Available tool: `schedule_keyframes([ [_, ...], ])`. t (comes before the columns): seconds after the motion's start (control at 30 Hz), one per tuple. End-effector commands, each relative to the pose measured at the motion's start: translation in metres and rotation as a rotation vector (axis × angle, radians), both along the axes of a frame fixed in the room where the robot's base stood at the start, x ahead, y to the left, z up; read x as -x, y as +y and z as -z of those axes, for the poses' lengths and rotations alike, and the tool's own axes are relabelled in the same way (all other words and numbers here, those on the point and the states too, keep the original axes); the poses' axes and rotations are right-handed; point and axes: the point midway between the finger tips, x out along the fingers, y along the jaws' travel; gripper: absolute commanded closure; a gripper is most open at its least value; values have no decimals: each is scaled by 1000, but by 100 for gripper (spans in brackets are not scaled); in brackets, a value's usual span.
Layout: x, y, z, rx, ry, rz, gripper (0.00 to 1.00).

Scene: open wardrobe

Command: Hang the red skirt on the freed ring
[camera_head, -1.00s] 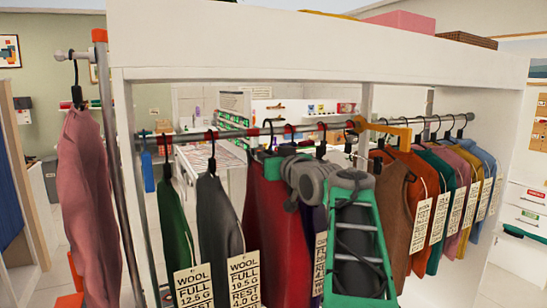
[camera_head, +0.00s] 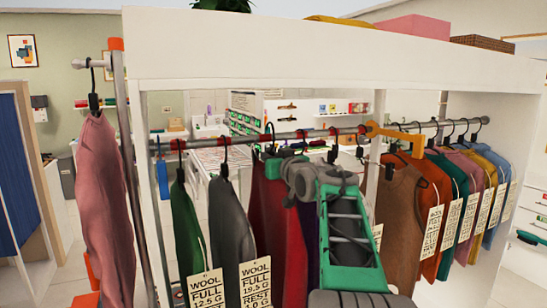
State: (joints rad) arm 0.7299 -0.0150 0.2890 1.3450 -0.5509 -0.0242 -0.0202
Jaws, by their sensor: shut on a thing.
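The red skirt (camera_head: 270,205) is a dark red garment hanging upright near the middle of the rail (camera_head: 235,140). Its lower right part is behind my arm. My gripper (camera_head: 282,153) shows as small green parts at the skirt's top, just under the rail. It is shut at the skirt's hanger, with its fingertips largely hidden by my grey wrist. Red rings (camera_head: 222,141) sit spaced along the rail. A black hook stands by the ring above the skirt; whether it rests in that ring I cannot tell.
Green (camera_head: 188,235) and grey (camera_head: 230,230) garments hang left of the skirt; a purple one (camera_head: 309,235) is close on its right. Brown (camera_head: 396,215) and orange (camera_head: 432,190) garments follow beyond an orange bracket (camera_head: 398,133). A pink garment (camera_head: 103,200) hangs on the left post.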

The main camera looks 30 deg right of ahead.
Motion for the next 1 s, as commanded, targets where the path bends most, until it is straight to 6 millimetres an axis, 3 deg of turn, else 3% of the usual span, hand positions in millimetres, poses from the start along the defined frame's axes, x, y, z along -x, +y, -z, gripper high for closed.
schedule_keyframes([
  [0.6,-40,-6,-3,1,-3,-2,100],
  [1.0,-45,-7,-2,3,-3,0,100],
])
